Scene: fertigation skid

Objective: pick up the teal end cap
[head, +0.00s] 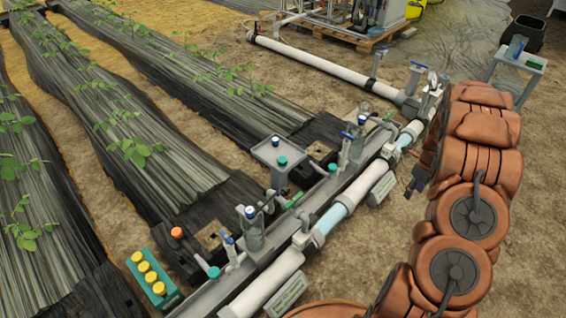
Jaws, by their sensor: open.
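Several small teal caps show in the head view. One teal cap (282,161) is on the grey tray stand (266,149), near a blue-topped part at its back. Another teal cap (332,167) is beside the grey rail, right of the stand. A third teal cap (213,272) is at the lower left end of the pipe fittings. I cannot tell which is the loose end cap. My gripper (416,182) is at the right, partly hidden by my arm. It is open and apart from all the teal caps, with the white pipe between.
A green rack (154,279) with yellow caps lies at lower left, an orange cap (177,232) near it. Valves with blue handles rise along the white pipe (268,285). A small grey table (519,61) stands at upper right. Bare soil lies between the pipes.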

